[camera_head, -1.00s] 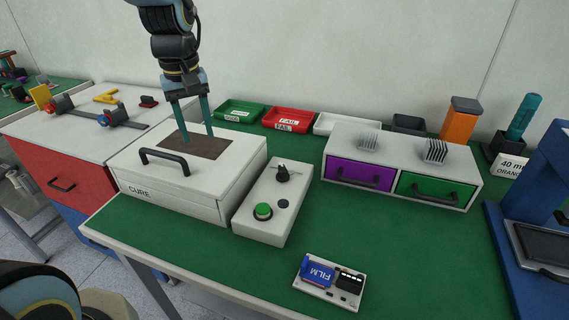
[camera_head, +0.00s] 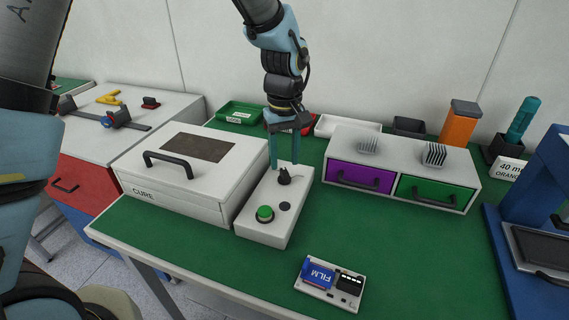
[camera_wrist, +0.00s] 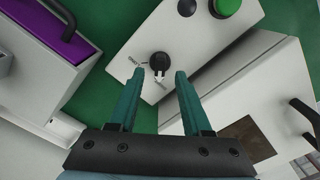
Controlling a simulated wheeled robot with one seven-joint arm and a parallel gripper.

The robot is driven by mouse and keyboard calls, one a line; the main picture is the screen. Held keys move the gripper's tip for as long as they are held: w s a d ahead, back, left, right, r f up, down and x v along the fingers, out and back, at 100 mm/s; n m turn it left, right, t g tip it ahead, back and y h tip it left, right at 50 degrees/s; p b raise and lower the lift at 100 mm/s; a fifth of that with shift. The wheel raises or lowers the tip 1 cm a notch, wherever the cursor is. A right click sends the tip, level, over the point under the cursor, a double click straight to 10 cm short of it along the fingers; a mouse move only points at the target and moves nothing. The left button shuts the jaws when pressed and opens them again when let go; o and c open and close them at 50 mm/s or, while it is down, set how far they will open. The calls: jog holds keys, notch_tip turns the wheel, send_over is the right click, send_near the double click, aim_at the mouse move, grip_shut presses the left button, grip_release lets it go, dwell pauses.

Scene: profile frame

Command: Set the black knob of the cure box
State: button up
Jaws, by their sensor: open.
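The cure box (camera_head: 180,178) is a white box labelled CURE, with a dark window and a black handle on top. Next to it on the right is a white control unit (camera_head: 262,226) with a black knob (camera_head: 284,176), a green button and a small dark button. My gripper (camera_head: 285,165) is over the far end of this unit, by the knob. In the wrist view my gripper (camera_wrist: 160,78) is open with nothing between its fingers. The knob (camera_wrist: 159,63) shows just beyond the fingertips, roughly centred between them. I cannot tell the height gap.
Purple and green drawers (camera_head: 400,180) stand to the right. Trays line the wall, with the red tray partly hidden behind my gripper.

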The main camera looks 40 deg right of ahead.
aim_at(284, 170)
jog(key=shift+f, duration=1.6)
grip_shut()
